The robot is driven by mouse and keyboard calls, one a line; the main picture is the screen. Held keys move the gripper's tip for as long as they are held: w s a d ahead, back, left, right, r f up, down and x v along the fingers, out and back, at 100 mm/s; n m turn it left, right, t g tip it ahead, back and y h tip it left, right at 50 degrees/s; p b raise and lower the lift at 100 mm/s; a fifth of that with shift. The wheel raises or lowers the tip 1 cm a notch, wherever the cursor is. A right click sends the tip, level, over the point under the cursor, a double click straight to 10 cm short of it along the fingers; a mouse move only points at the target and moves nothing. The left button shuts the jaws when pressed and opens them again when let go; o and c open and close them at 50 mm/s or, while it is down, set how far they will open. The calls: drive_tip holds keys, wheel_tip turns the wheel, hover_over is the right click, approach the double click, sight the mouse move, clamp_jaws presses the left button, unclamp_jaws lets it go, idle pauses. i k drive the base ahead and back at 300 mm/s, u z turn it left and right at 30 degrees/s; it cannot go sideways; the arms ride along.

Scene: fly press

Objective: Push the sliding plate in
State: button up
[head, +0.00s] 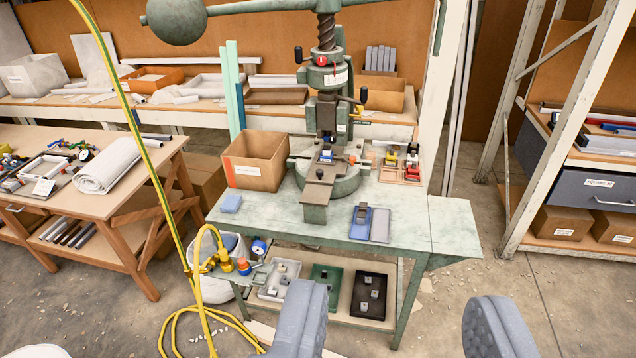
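The fly press (328,120) stands on a green bench, with its screw and ball-ended arm above. What looks like the sliding plate (317,193), a dark brown-grey strip, sticks out of the press base toward me, with its front end near the bench's front edge. A small blue piece (326,154) sits at its far end, under the ram. My gripper (397,296) is open and empty at the bottom of the picture, its two grey fingers wide apart. It is well short of the plate and touches nothing I can see.
On the green bench (452,222) are a cardboard box (254,160), a blue sponge (231,204) and a blue-and-grey item (362,220). Trays lie on its lower shelf. A yellow hose (177,318) runs down at left.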

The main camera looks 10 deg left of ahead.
sight(319, 173)
drive_tip(key=u, duration=0.5)
drive_tip(key=i, duration=2.5)
drive_tip(key=z, duration=0.65)
